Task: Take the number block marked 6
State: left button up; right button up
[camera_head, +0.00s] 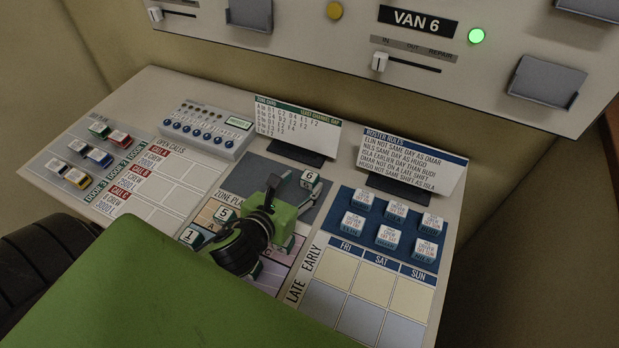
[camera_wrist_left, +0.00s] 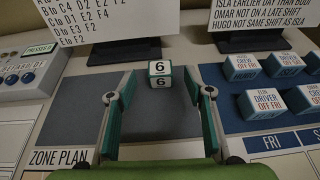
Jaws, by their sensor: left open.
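The number block marked 6 (camera_head: 310,181) stands on a dark grey mat on the sloped console. In the left wrist view the block (camera_wrist_left: 160,79) sits ahead of my fingers, about centred between them, with a 6 on its top and front faces. My left gripper (camera_head: 290,190) is open, with its green fingers apart; the wrist view (camera_wrist_left: 165,90) shows nothing held between them. In the head view the gripper is over the zone plan, close to the block on its lower left side. My right gripper is not in view.
Number blocks marked 5 (camera_head: 226,214) and 1 (camera_head: 190,238) stand left of my gripper. Several driver blocks (camera_head: 388,237) stand on the blue mat at right. Two cards, a code card (camera_head: 297,124) and roster rules (camera_head: 412,163), stand behind. A button panel (camera_head: 207,128) is at back left.

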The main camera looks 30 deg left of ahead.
aim_at(307, 180)
pick_arm(q)
jog(key=shift+f+p+x, duration=0.15)
jog(key=shift+p+x, duration=0.1)
jog(key=shift+x, duration=1.1)
jog(key=shift+f+p+x, duration=0.15)
jog(key=shift+p+x, duration=0.1)
jog(key=shift+x, duration=1.05)
jog(key=shift+s, duration=0.15)
jog(key=c, duration=1)
